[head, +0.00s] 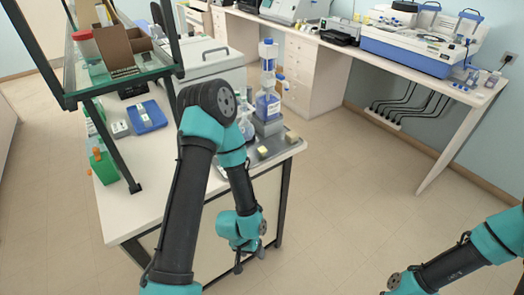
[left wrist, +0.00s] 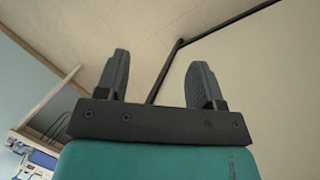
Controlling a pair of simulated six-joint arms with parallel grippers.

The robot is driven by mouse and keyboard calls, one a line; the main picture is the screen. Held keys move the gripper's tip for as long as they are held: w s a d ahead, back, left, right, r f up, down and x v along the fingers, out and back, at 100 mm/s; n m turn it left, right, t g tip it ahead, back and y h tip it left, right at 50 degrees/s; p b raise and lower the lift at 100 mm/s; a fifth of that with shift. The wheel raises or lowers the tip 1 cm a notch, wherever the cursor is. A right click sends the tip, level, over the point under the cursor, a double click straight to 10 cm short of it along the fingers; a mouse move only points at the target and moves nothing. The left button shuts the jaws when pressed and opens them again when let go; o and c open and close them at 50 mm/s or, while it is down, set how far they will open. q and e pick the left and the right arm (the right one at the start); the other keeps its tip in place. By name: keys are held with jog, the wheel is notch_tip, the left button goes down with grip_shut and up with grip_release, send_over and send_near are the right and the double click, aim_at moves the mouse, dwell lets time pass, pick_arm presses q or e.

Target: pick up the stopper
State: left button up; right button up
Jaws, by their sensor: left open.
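I cannot pick out the stopper for certain. Two small pale yellow pieces lie on the grey tray (head: 277,150) at the bench's near right corner, one at its left (head: 263,151) and one at its right (head: 291,136); either could be a stopper, but they are too small to tell. My left gripper (head: 250,262) hangs below the bench top, in front of its side, pointing down. In the left wrist view its two dark fingers (left wrist: 160,75) are apart with nothing between them. My right arm shows at the lower right, with its gripper out of view.
A bottle with blue liquid (head: 267,104) and a flask (head: 246,125) stand by the tray. A blue scale (head: 147,116) and a green rack (head: 103,165) are on the bench's left. A glass shelf (head: 125,78) overhangs the bench. The floor (head: 345,190) to the right is clear.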

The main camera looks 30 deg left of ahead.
pick_arm(q)
jog(key=w+d+r+m, duration=0.2)
jog(key=w+r+m, duration=0.25)
jog(key=w, duration=0.25)
jog(key=w+d+r+m+g, duration=0.1)
jog(key=w+d+r+m, duration=0.15)
jog(key=w+m, duration=0.4)
jog(key=w+d+r+m, duration=0.1)
jog(key=w+r+m, duration=0.3)
jog(key=w, duration=0.4)
notch_tip(320, 180, up, 29)
jog(key=m+y, duration=0.4)
jog(key=m, duration=0.7)
send_over(263, 149)
jog(key=shift+s+f, duration=0.15)
jog(key=shift+f, duration=0.05)
notch_tip(263, 149, down, 12)
jog(key=shift+r, duration=0.15)
